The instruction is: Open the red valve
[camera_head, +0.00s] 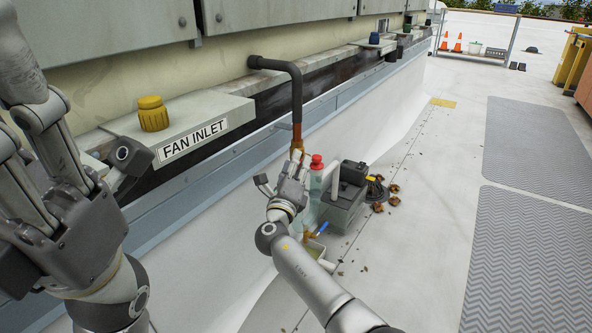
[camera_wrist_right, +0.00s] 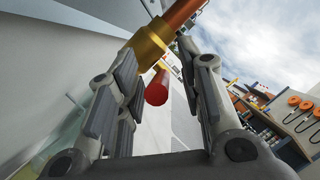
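The valve has a brass body (camera_wrist_right: 150,45) and a red handle (camera_wrist_right: 157,88) in the right wrist view, on a copper pipe (camera_wrist_right: 182,12). My right gripper (camera_head: 281,171) is just below the valve. In the right wrist view its fingers (camera_wrist_right: 165,68) are spread, with the red handle between them and a visible gap on the right; contact on the left cannot be told. My left gripper (camera_head: 78,112) is open and empty at the near left.
A yellow cap (camera_head: 153,113) sits on the FAN INLET ledge (camera_head: 213,118). Grey mats (camera_head: 535,150) lie on open roof at right.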

